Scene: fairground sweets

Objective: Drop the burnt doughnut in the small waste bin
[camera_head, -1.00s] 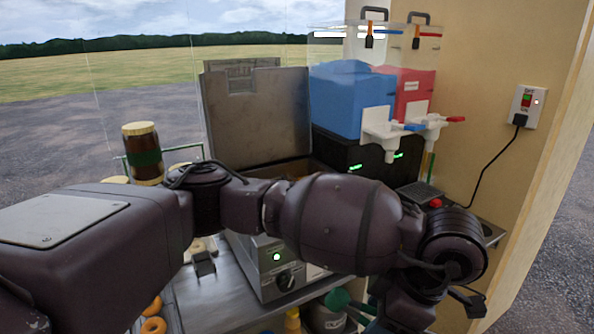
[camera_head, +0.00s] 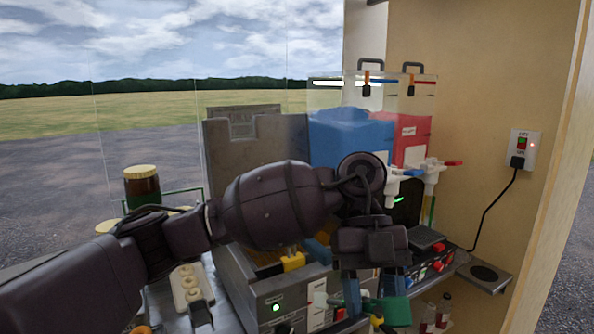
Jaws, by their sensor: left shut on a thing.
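My left gripper (camera_head: 373,285) hangs down at the lower centre right, in front of the drink dispensers and beside the fryer's front right corner. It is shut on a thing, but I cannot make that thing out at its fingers. The burnt doughnut cannot be picked out for certain. I cannot identify the small waste bin in this view. My right gripper is not in view.
The metal fryer (camera_head: 262,290) stands with its lid (camera_head: 255,150) raised, partly behind my left arm. Blue (camera_head: 350,135) and red (camera_head: 415,140) drink dispensers stand behind. A lidded jar (camera_head: 141,187) is at left. A green object (camera_head: 393,311) lies below the gripper; small bottles (camera_head: 436,315) stand at lower right.

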